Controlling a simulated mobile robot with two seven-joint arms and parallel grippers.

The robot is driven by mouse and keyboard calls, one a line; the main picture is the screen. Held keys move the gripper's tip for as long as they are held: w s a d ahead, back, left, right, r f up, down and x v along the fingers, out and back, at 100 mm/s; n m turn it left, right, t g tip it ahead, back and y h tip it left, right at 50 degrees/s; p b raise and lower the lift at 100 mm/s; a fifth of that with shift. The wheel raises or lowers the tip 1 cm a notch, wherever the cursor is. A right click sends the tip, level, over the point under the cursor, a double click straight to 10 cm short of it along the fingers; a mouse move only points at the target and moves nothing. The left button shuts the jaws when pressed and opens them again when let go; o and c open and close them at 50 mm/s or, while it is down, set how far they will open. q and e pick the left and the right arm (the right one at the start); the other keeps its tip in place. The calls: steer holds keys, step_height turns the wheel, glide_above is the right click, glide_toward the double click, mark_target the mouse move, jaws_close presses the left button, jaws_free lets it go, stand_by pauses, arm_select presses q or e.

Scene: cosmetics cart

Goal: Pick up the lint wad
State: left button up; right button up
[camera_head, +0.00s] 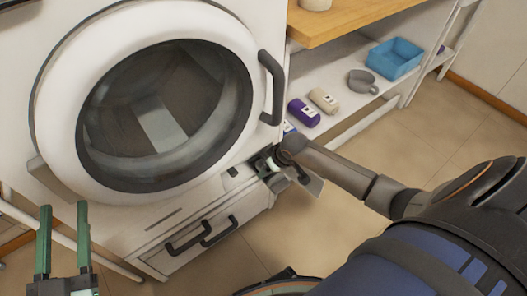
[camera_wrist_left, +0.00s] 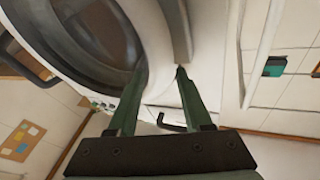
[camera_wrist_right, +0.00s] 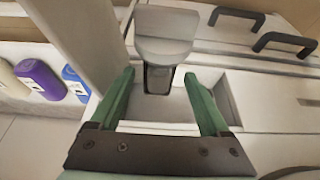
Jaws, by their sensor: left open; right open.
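I cannot make out a lint wad in any view. The white washing machine (camera_head: 255,20) has an open recess low on its front right. In the right wrist view, a light grey filter-like part (camera_wrist_right: 165,45) with a dark slot (camera_wrist_right: 158,79) below it sits at this recess (camera_wrist_right: 240,95). My right gripper (camera_wrist_right: 160,75) is open, with its green fingers apart on either side of the slot and nothing visibly held. In the head view it is small and partly hidden by its wrist. My left gripper (camera_head: 64,206) is open and empty, in front of the washer's lower left.
Two dark drawer handles (camera_head: 203,235) lie left of the recess. The round washer door (camera_head: 165,110) is shut. A shelf to the right holds a purple bottle (camera_head: 303,113), a beige bottle (camera_head: 323,100), a grey mug (camera_head: 362,81) and a blue bin (camera_head: 394,59). The floor (camera_head: 400,135) is clear.

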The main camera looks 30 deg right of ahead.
arm_select(q)
steer(key=r, duration=0.1)
steer(key=s+r+m+t+h, duration=0.1)
steer(key=r, duration=0.1)
steer(key=r+h, duration=0.1)
steer(key=r, duration=0.1)
steer(key=shift+s+d+m+t+b, duration=0.2)
steer(key=shift+s+m+t+b, duration=0.1)
steer(key=shift+s+m+t, duration=0.1)
arm_select(e)
steer(key=shift+x, duration=0.8)
arm_select(q)
steer(key=shift+f, duration=0.1)
arm_select(e)
jaws_close()
